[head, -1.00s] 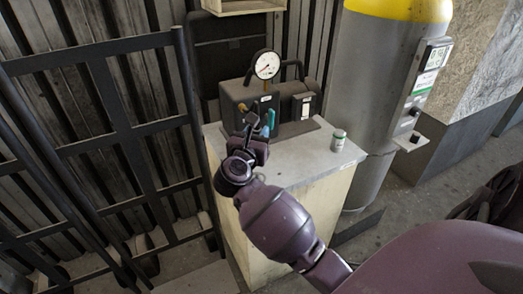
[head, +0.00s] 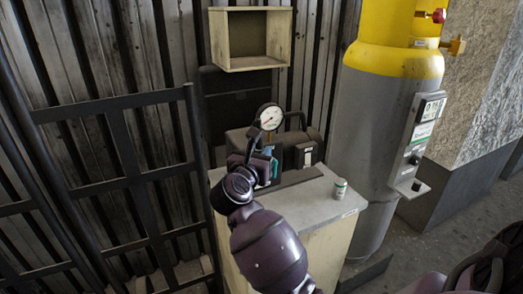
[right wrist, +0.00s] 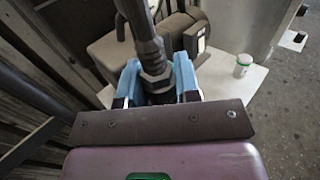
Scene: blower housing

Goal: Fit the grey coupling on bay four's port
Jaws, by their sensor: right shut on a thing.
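My right gripper (head: 268,166) is in front of the dark machine (head: 300,148) on the pedestal, below the round gauge (head: 270,117). In the right wrist view its blue fingers (right wrist: 158,82) are shut around a dark grey fitting with a hex collar, which looks like the grey coupling (right wrist: 155,68). A dark stem (right wrist: 138,25) runs on from the fitting away from the gripper. I cannot tell whether the stem belongs to the fitting or to something behind it. No bay number or port can be made out. My left gripper is not in view.
The pedestal's grey top (head: 318,206) carries a small white-green can (head: 340,188) at the right. A yellow-topped grey tank (head: 378,130) with a control box (head: 421,135) stands at the right. A dark metal frame (head: 125,150) stands at the left. An open box shelf (head: 251,62) hangs above.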

